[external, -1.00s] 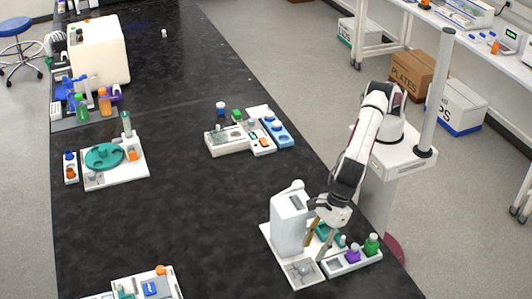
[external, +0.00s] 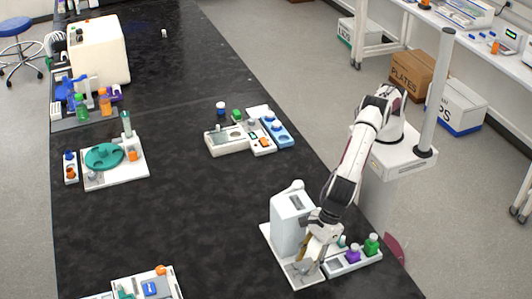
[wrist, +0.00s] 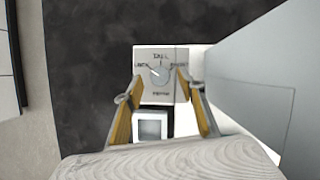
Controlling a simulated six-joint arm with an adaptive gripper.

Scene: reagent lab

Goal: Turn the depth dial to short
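The depth dial (wrist: 159,76) is a small grey round knob on a white panel (wrist: 148,53) in the wrist view. Labels around it seem to read LOCK at left, TALL on top and SHORT at right; the lower word is unreadable. A pale pointer mark appears to point up-left, towards LOCK. My gripper (wrist: 160,76) is open, its two yellowish fingers either side of the knob with gaps visible. In the external view my gripper (external: 308,264) is low over the base in front of the white device (external: 290,222); it hides the dial there.
The white device body (wrist: 250,75) rises close to the right of my gripper in the wrist view. A white square-rimmed part (wrist: 152,125) sits between the fingers. A tray with purple (external: 353,256) and green (external: 371,245) bottles stands right of the gripper. Dark bench (external: 190,220) is clear at left.

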